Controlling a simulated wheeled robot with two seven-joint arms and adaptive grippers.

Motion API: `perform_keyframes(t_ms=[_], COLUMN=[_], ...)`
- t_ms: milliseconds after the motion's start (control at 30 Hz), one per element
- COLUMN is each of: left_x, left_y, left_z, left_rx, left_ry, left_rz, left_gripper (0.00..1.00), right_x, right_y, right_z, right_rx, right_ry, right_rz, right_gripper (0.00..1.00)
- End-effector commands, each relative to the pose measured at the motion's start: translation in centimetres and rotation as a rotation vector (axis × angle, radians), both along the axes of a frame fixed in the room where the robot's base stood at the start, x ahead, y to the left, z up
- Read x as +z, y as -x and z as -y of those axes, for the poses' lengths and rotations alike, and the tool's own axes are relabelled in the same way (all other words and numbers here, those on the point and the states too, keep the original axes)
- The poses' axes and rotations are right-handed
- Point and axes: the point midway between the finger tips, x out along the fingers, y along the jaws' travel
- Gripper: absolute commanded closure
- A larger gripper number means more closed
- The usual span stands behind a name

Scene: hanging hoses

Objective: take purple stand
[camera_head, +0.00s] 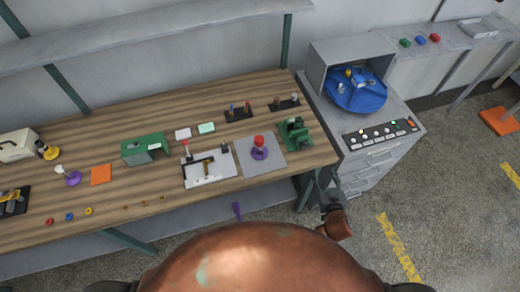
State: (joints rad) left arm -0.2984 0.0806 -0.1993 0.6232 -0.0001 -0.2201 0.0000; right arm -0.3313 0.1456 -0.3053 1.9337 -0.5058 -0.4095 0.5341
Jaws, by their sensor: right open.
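A purple stand (259,153) with a red knob-like top stands on a grey square mat on the right part of the wooden workbench. Another purple-based piece (73,179) with a white top stands at the left of the bench. A small purple object (238,209) shows just below the bench's front edge; I cannot tell what it is. My right gripper (330,194) is open beside the bench's right front corner, away from the purple pieces and partly hidden by its own arm. My left gripper does not show.
On the workbench (110,210), a white board (208,180) lies left of the mat (278,166) and a green machine (296,133) stands right of it. A green box (145,149) stands further left. A grey cabinet (365,175) with a blue round part (357,95) adjoins the right end.

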Motion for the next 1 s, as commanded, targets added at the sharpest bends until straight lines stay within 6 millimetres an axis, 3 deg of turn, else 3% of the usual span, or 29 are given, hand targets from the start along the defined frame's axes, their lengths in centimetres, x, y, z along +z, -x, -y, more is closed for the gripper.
perform_keyframes(t_ms=[100,300,600,767,1000], left_x=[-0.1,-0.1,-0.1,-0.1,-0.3], left_y=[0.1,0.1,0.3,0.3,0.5], left_z=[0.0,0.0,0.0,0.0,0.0], left_rx=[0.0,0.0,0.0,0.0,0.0], left_ry=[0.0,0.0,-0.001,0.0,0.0], left_rz=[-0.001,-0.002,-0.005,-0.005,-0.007], left_gripper=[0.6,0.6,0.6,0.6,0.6], right_x=[1.6,2.9,3.6,3.6,3.6], right_y=[-1.3,-2.7,-2.1,-1.6,-4.7], right_z=[-2.5,-7.5,-17.2,-20.0,-22.5], right_rx=[0.061,0.196,0.49,0.578,0.586], right_ry=[-0.019,-0.055,-0.141,-0.169,-0.173], right_rz=[0.08,0.187,0.31,0.33,0.332], right_gripper=[0.54,0.54,0.54,0.54,0.54])
